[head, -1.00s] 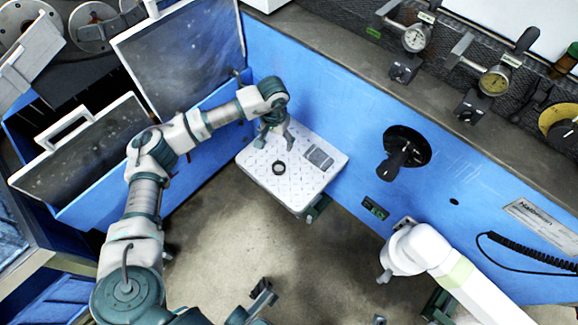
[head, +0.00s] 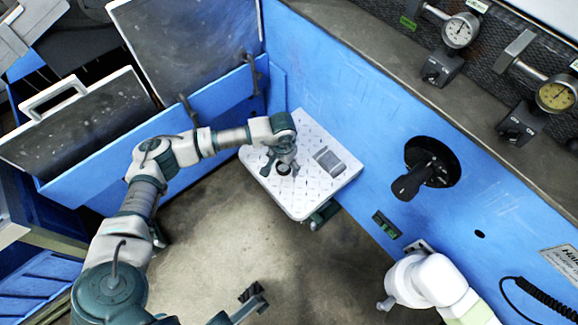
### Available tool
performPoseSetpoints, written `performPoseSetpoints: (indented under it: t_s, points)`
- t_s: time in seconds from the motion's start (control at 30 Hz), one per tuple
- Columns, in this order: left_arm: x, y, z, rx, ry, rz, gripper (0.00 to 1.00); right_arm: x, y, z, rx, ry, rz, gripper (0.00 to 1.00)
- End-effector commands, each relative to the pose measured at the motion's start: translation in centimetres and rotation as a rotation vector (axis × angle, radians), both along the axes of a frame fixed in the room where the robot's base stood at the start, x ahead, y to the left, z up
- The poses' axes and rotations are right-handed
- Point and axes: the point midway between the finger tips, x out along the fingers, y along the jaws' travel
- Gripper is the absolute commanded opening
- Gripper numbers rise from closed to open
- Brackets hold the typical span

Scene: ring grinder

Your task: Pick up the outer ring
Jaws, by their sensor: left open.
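The outer ring (head: 284,169) is a small dark ring lying on the white patterned tray (head: 305,205), left of the tray's middle. My left gripper (head: 281,169) is open, pointing down at the ring, with its fingers around or just above it. I cannot tell whether the fingers touch it. The gripper's body hides part of the tray behind it. My right gripper is not clearly seen; a white arm part shows at the lower right.
A grey rectangular plate (head: 329,162) lies on the tray, right of the ring. The blue machine wall (head: 345,95) stands behind, with a black knob (head: 425,170). Dial gauges (head: 459,30) sit on the ledge above. Grey panels with handles (head: 85,115) stand at the left.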

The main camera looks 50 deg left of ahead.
Motion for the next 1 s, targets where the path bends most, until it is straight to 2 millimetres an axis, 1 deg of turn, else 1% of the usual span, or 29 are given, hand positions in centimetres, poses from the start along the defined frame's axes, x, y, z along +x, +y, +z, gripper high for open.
performPoseSetpoints:
  t_s: [0.03,0.23,0.27,0.3,0.37,0.4,0.47,0.5,0.53,0.57,0.83,1.0]
  points:
    - [0.0,0.0,-0.2,0.000,-0.001,0.001,0.83,0.0,0.0,0.0,0.000,-0.002,0.000,0.43]
    - [0.1,0.0,0.1,0.000,-0.006,0.001,0.83,0.0,0.0,0.2,0.000,-0.004,0.000,0.43]
    - [0.1,0.0,0.1,0.000,-0.005,0.001,0.78,0.2,0.1,0.1,0.000,-0.002,0.000,0.43]
    - [0.1,0.0,0.1,0.000,-0.005,0.001,0.68,0.4,0.1,0.0,-0.001,0.000,0.000,0.43]
    - [0.1,0.0,0.0,0.000,-0.005,0.001,0.53,0.4,0.1,0.0,-0.001,0.001,0.001,0.43]
    - [0.1,0.0,0.0,0.000,-0.005,0.001,0.43,0.4,0.1,0.0,-0.001,0.001,0.001,0.43]
    - [0.1,0.0,0.0,0.000,-0.004,0.001,0.28,0.4,0.1,0.0,-0.001,0.002,0.001,0.43]
    - [0.1,0.0,0.0,0.000,-0.004,0.001,0.18,0.4,0.1,0.0,-0.001,0.002,0.001,0.43]
    - [0.1,0.0,0.0,0.000,-0.004,0.001,0.15,0.4,0.1,0.0,-0.001,0.002,0.001,0.43]
    - [0.1,0.0,0.0,0.000,-0.005,0.001,0.09,0.4,0.1,0.0,-0.001,0.002,0.001,0.43]
    - [0.1,0.0,0.3,0.000,-0.005,0.001,0.08,0.3,0.1,0.2,-0.001,-0.002,0.001,0.43]
    - [0.2,0.0,1.8,0.001,-0.010,0.001,0.08,-0.1,0.0,1.2,0.003,-0.018,0.000,0.43]
